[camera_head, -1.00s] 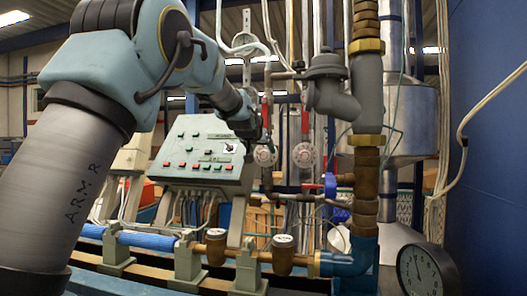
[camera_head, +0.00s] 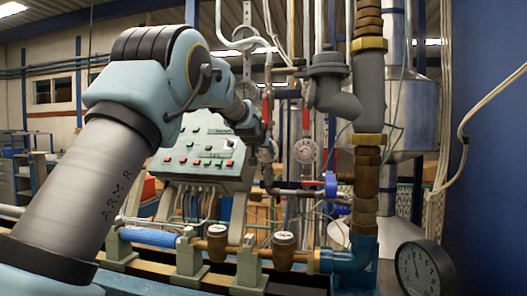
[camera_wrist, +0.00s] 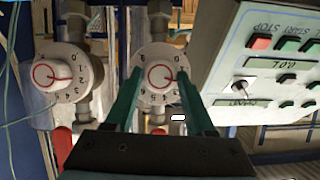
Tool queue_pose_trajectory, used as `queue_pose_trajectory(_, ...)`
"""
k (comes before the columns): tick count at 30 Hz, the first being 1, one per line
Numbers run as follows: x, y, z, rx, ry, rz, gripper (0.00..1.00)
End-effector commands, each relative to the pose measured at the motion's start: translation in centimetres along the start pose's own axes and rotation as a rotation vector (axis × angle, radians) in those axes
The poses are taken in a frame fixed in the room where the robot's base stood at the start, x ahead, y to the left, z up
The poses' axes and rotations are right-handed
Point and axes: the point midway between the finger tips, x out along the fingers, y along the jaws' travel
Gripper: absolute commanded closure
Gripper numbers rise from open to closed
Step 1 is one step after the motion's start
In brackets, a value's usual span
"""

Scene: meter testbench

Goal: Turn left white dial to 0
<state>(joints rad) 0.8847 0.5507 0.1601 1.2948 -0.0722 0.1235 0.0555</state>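Two white round dials with red markings and black digits sit side by side on pipes. In the wrist view, which is upside down against the head view, the left white dial (camera_wrist: 160,73) is on the right, beside the control panel. My gripper (camera_wrist: 159,72) is open, its green fingers reaching to either side of this dial. I cannot tell whether they touch it. In the head view my gripper (camera_head: 263,150) covers most of that dial. The right white dial (camera_head: 305,150) shows clear of the gripper; it also appears in the wrist view (camera_wrist: 58,73).
A grey-green control panel (camera_head: 205,150) with red and green buttons stands close to the left of the gripper. Thick pipes (camera_head: 367,120) rise to the right. Brass-coloured fittings and a blue pipe (camera_head: 148,237) run below. A round black-rimmed gauge (camera_head: 422,270) is at lower right.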

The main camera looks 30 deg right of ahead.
Motion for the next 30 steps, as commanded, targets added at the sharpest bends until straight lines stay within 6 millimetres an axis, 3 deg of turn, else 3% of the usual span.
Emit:
queue_pose_trajectory(2,-0.01,0.00,0.00,0.000,0.000,0.000,0.56)
queue_pose_trajectory(14,-0.01,0.00,0.01,0.000,0.000,0.000,1.00)
queue_pose_trajectory(23,0.03,-0.15,0.11,-0.026,-0.001,0.009,1.00)
queue_pose_trajectory(30,0.15,-0.42,0.36,-0.140,0.000,0.054,1.00)
